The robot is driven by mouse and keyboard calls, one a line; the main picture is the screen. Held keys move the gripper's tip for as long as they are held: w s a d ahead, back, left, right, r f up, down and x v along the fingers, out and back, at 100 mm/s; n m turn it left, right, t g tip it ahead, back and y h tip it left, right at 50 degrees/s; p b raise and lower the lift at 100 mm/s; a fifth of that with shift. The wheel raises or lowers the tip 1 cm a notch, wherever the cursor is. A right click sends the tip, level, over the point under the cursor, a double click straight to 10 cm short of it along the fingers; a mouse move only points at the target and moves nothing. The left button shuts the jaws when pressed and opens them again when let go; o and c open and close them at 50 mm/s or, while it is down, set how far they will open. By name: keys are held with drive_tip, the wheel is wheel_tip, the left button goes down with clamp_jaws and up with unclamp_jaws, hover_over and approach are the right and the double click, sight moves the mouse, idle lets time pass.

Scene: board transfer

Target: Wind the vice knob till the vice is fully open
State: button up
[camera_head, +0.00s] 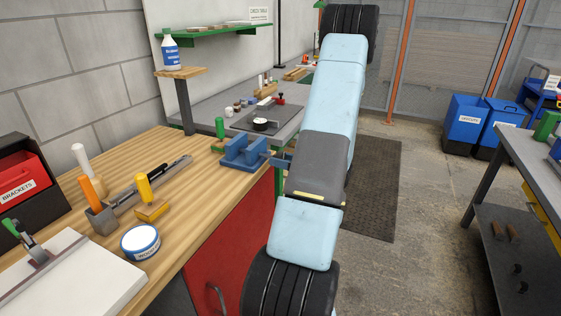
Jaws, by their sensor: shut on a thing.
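The blue vice (241,153) is fixed at the right edge of the wooden workbench. Its screw end points right, toward my arm. My gripper (283,160) is small in the view and partly hidden behind my own grey and pale blue arm. It is at the screw end of the vice, shut on the vice knob. The knob itself is mostly hidden by the gripper and arm. A gap shows between the vice jaws, but how wide they stand is too small to tell.
A green-handled tool (220,128) stands close behind the vice. A yellow-handled tool (144,188), a round tin (140,242) and a clipboard (70,275) are on the workbench (200,205). Blue bins (465,120) stand at the back right.

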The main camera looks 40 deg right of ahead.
drive_tip(key=shift+n, duration=1.1)
drive_tip(key=o, duration=1.1)
drive_tip(key=shift+c, duration=0.2)
drive_tip(key=shift+s, duration=0.15)
drive_tip(key=v, duration=1.3)
drive_tip(key=shift+s+d, duration=0.2)
drive_tip(key=shift+s, duration=0.05)
drive_tip(key=shift+f, duration=0.15)
